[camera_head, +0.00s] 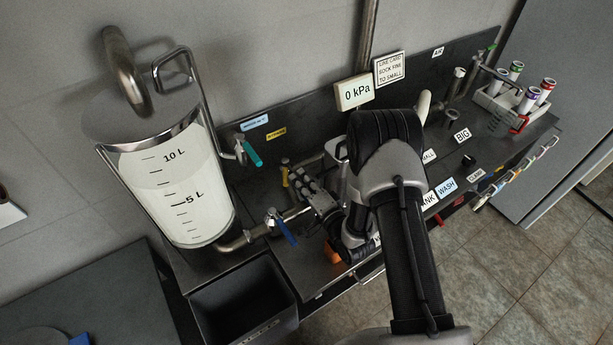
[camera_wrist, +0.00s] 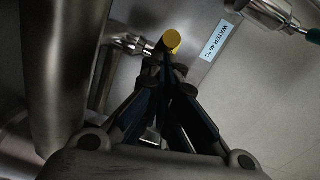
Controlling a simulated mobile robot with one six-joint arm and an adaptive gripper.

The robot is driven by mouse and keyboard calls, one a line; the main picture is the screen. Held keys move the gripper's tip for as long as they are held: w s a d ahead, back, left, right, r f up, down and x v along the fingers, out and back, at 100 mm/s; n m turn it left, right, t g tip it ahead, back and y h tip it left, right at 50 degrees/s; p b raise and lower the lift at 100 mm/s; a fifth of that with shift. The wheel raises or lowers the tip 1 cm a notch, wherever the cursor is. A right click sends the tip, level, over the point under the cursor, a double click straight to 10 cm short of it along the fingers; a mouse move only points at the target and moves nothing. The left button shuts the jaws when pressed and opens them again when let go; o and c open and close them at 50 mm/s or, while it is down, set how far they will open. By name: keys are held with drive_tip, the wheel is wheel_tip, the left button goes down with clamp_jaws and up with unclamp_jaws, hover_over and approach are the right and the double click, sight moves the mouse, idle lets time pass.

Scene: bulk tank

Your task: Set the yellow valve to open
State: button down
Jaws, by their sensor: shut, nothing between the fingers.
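The yellow valve handle (camera_head: 285,176) is on the pipework right of the tank, partly hidden by my gripper in the head view. In the wrist view its rounded yellow end (camera_wrist: 172,41) shows just beyond my fingertips, by a metal pipe fitting. My gripper (camera_wrist: 165,66) is shut and empty, with its fingertips close together below the yellow end. In the head view my gripper (camera_head: 297,180) is just right of the yellow handle. I cannot tell whether they touch.
The tank (camera_head: 175,185) holds white liquid. A blue-handled valve (camera_head: 285,230) is below the yellow one, and a teal-handled valve (camera_head: 249,154) is up and left. A black bin (camera_head: 243,296) is in front. Tubes stand in a rack (camera_head: 497,101) at right.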

drive_tip(key=shift+s+a+b, duration=0.25)
drive_tip(key=shift+s+a, duration=0.05)
drive_tip(key=shift+a, duration=0.45)
drive_tip(key=shift+s+a+b, duration=0.25)
drive_tip(key=shift+s+a, duration=0.05)
drive_tip(key=shift+a, duration=0.4)
